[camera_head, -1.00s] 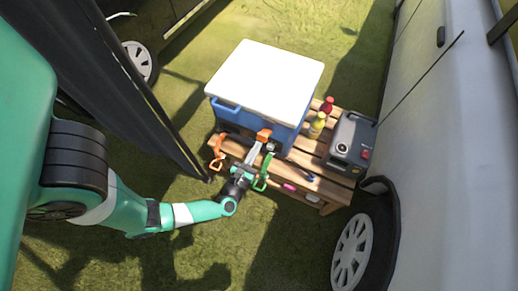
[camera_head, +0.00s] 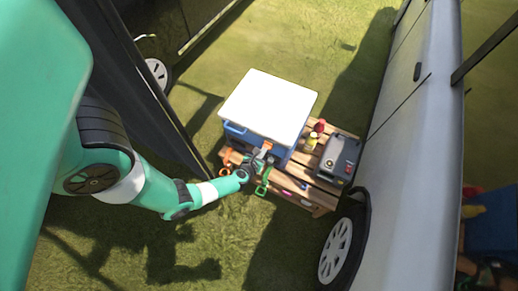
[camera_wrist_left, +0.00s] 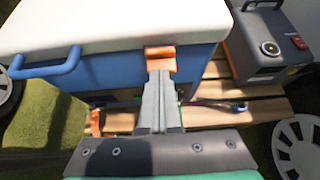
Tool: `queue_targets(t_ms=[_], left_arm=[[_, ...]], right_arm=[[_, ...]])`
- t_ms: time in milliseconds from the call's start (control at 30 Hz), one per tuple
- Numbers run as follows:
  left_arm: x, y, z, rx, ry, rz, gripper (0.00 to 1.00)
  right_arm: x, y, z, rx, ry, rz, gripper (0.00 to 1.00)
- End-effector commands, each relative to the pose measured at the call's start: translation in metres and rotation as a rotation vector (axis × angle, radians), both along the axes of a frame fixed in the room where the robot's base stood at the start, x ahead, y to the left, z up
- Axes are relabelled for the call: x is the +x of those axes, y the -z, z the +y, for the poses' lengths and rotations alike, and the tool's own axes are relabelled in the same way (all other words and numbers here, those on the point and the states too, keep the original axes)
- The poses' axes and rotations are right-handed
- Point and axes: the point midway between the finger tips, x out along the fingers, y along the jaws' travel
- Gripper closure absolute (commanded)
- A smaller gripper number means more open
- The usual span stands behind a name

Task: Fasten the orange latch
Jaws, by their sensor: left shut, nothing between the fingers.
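A blue cooler (camera_head: 236,133) with a white lid (camera_head: 268,104) stands on a slatted wooden bench. The orange latch (camera_head: 267,146) is on the cooler's front, just under the lid's edge. In the left wrist view the orange latch (camera_wrist_left: 160,58) lies against the blue front wall, its lower part hidden by my fingers. My left gripper (camera_head: 259,155) is shut and empty. Its fingertips (camera_wrist_left: 160,76) are right at the latch's lower edge; I cannot tell whether they touch it. My right gripper is not in view.
On the wooden bench (camera_head: 298,188) stand a dark grey box (camera_head: 339,158), a yellow bottle (camera_head: 311,142) and a red bottle (camera_head: 319,127). Orange (camera_head: 227,157) and green (camera_head: 262,190) tools are at the bench front. A vehicle wheel (camera_head: 336,250) is close at right. Grass lies in front.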

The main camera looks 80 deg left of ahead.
Motion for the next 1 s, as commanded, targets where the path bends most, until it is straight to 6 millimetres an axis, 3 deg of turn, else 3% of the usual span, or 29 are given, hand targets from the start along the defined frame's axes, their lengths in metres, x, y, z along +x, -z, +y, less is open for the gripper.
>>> queue_targets(t_ms=[267,633,1000], left_arm=[[0.0,0.0,0.001,0.001,-0.001,-0.001,1.0],[0.0,-0.017,0.001,0.001,-0.001,-0.001,1.0],[0.0,-0.016,0.0,0.001,-0.001,0.0,1.0]], right_arm=[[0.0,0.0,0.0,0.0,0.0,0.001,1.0],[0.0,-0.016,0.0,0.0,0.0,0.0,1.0],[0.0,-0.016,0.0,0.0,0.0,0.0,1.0]])
